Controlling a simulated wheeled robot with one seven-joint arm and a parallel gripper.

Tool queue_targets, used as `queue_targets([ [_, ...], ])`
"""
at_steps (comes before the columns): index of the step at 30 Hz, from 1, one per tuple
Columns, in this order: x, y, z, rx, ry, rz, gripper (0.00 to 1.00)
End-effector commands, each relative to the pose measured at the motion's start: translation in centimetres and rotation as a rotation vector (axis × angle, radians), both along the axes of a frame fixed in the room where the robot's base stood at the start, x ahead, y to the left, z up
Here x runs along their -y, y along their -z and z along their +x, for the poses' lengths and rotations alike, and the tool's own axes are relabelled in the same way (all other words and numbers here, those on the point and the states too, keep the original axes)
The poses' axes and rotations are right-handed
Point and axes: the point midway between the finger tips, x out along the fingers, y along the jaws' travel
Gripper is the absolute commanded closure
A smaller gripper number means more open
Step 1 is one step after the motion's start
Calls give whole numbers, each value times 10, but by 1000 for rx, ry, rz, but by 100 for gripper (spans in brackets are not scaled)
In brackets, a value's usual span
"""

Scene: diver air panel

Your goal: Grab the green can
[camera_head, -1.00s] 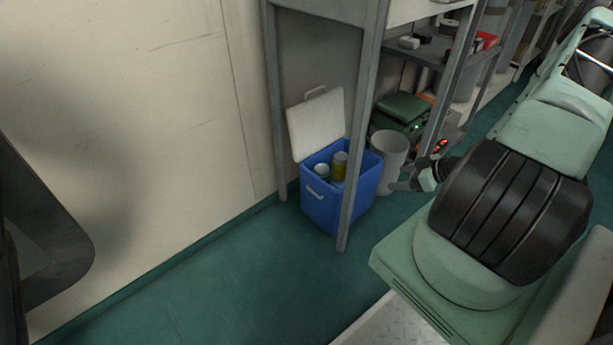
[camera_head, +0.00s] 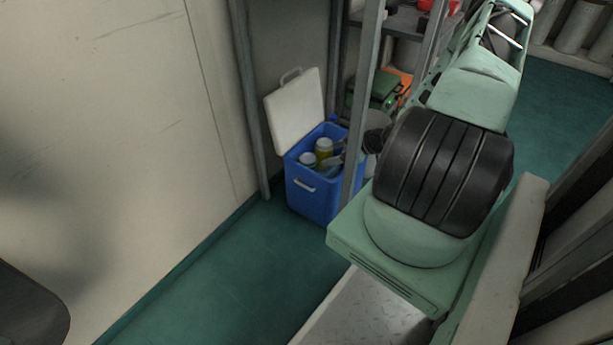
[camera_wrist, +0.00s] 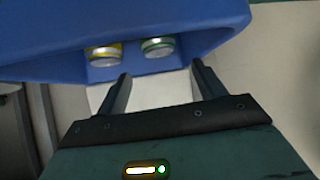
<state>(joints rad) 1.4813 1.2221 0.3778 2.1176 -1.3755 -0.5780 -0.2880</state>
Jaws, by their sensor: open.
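The green can (camera_wrist: 158,46) shows in the wrist view with a pale top and a green rim, inside the blue cooler (camera_head: 312,198). A yellow can (camera_wrist: 103,52) stands to its left there. In the head view the yellow can (camera_head: 324,150) stands beside another pale-topped can (camera_head: 307,160), which appears to be the green one; its side is mostly hidden. My gripper (camera_wrist: 161,69) is open and empty, its fingers apart and short of the cans, with the green can ahead between them. In the head view my gripper (camera_head: 336,162) is at the cooler's right side.
The cooler's white lid (camera_head: 295,112) stands open at its back left. A grey shelf post (camera_head: 360,120) rises in front of the cooler's right side. A wall (camera_head: 120,130) is at the left. The green floor (camera_head: 240,270) in front is clear.

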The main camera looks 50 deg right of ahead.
Motion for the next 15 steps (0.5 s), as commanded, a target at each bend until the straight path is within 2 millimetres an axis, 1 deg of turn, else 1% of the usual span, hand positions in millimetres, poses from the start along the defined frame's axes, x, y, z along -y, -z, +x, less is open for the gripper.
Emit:
queue_targets([
  [1,-3,13,9,2,-1,0,30],
  [3,-5,19,18,1,-1,1,30],
  [7,-8,26,30,1,-1,0,30],
  [11,-10,29,35,0,0,0,30],
  [15,-11,39,43,1,-1,0,30],
])
